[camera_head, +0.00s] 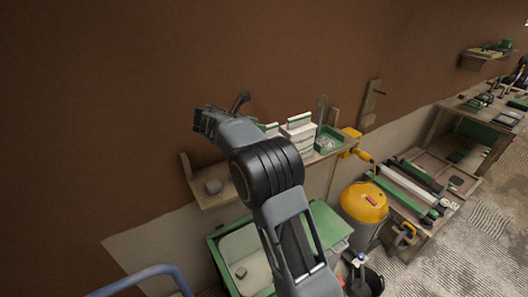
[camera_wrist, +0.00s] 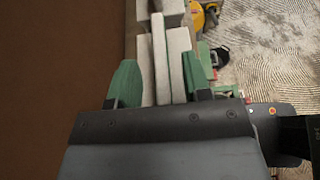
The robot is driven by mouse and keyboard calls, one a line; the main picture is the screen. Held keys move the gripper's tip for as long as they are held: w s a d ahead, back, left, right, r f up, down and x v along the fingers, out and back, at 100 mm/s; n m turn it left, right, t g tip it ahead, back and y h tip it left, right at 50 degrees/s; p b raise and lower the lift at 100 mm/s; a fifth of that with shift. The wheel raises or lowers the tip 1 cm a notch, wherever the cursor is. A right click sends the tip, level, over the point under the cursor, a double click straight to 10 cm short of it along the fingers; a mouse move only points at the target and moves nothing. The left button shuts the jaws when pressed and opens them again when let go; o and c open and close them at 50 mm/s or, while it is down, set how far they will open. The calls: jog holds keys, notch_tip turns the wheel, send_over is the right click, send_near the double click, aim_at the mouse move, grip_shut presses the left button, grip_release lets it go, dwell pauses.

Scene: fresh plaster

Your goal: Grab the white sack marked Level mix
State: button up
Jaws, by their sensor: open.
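A white pack with a green top (camera_head: 298,137) stands on the wall shelf in the head view. It looks like the white sack, but its marking is too small to read. A second green-topped white thing beside it is mostly hidden by my arm. In the wrist view, pale upright slabs (camera_wrist: 179,62) and a green strip show between the two green fingertips of my gripper (camera_wrist: 160,85). My gripper is open. I cannot tell whether the slabs are between the fingers or beyond them. In the head view the fingertips are not clear.
A yellow-topped bucket (camera_head: 363,203) and a green bin (camera_head: 217,252) stand below. The brown wall (camera_head: 110,110) is close behind.

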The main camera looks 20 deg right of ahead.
jog(key=shift+x, duration=1)
jog(key=shift+c, duration=0.4)
grip_shut()
jog(key=shift+r, duration=0.2)
